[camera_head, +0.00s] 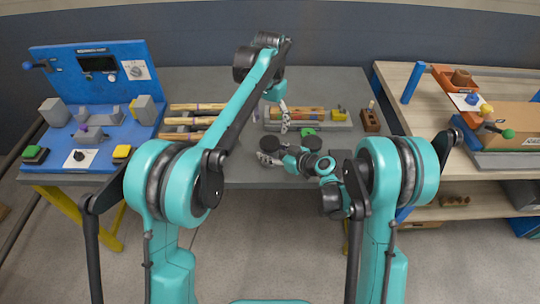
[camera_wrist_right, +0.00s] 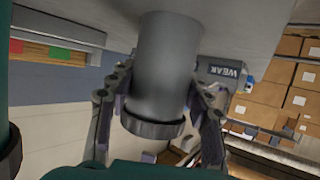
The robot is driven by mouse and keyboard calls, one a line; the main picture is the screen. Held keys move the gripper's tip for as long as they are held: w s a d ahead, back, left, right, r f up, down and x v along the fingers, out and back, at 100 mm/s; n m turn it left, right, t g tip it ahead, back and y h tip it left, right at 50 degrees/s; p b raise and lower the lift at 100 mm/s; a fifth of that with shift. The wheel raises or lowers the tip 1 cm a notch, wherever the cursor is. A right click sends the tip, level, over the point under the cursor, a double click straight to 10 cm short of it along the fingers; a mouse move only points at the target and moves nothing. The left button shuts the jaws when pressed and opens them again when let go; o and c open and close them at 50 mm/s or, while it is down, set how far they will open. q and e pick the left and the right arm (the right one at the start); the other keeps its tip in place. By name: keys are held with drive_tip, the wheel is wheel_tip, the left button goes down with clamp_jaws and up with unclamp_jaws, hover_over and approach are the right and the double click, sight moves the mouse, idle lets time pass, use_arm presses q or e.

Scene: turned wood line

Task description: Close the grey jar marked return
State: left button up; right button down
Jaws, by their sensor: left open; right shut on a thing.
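In the right wrist view a grey cylindrical jar (camera_wrist_right: 167,60) with a dark rim or lid (camera_wrist_right: 152,126) stands between the fingers of my right gripper (camera_wrist_right: 163,90), which is shut on it. No marking shows on its visible side. In the head view my right gripper (camera_head: 268,157) is low at the bench's front edge, beside a dark round top (camera_head: 270,143). A second dark round top (camera_head: 297,138) is just right of it. My left gripper (camera_head: 284,127) is open and points down just above and behind these tops. I cannot tell whether it touches anything.
A grey block marked WEAK (camera_wrist_right: 222,70) is close behind the jar. Wood pieces (camera_head: 190,122) lie left. A blue panel station (camera_head: 95,80) is far left.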

sight(270, 142)
use_arm(q)
drive_tip(key=n, duration=0.7)
drive_tip(key=shift+n, duration=0.3)
drive_tip(key=n, duration=0.7)
drive_tip(key=shift+n, duration=0.3)
drive_tip(key=shift+f, duration=4)
